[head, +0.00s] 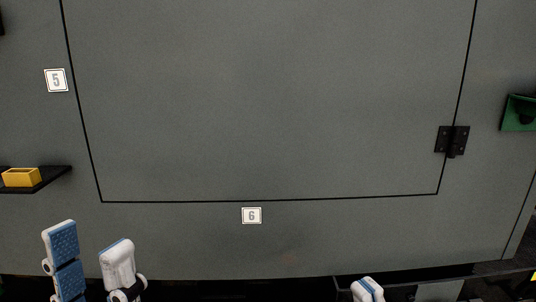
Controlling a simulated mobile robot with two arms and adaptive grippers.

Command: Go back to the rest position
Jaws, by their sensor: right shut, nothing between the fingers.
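My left gripper (91,235) shows at the bottom left of the head view. Its two fingers, white with blue pads, stand apart with nothing between them. My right gripper (367,287) shows only as a white and blue fingertip at the bottom edge, right of the middle. It is shut and holds nothing; the rest of it is below the picture. Both grippers are in front of the lower part of the grey enclosure wall (300,245).
A large closed panel (270,100) fills the wall, with a black hinge (452,141) on its right. Labels 5 (56,80) and 6 (251,215) flank it. A black shelf (57,174) with a yellow bin (21,177) juts out left. A green part (519,113) sits at right.

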